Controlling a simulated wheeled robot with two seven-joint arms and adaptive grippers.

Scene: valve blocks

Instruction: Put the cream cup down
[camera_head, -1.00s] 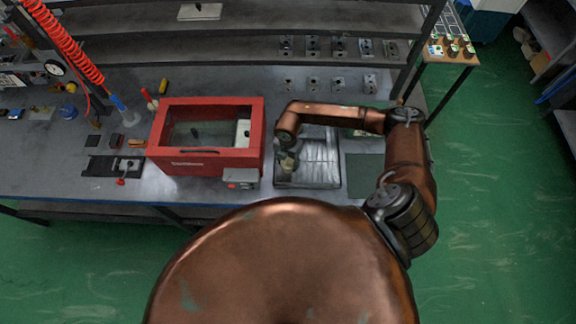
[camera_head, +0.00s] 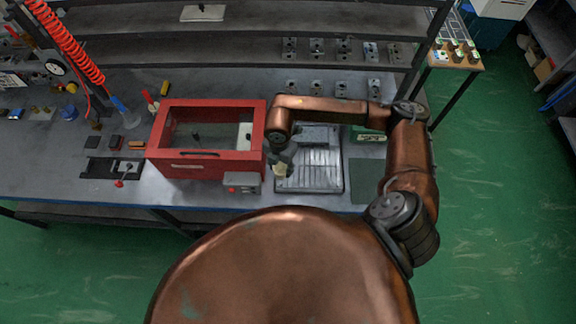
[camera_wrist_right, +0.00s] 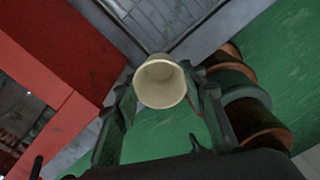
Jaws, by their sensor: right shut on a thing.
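The cream cup (camera_wrist_right: 160,82) is between the fingers of my right gripper (camera_wrist_right: 162,95) in the right wrist view, its open mouth facing the camera. The gripper is shut on it. In the head view my right gripper (camera_head: 281,162) points down at the left edge of the grey tray (camera_head: 318,187), and the cup (camera_head: 280,170) shows as a small pale patch at its fingertips. I cannot tell whether the cup's base touches the tray. My left gripper is not in view.
A red box with a window (camera_head: 208,165) stands just left of the gripper. A small grey unit (camera_head: 242,183) sits at its front right. A dark green mat (camera_head: 367,181) lies right of the tray. Valve blocks stand in rows (camera_head: 330,88) at the back.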

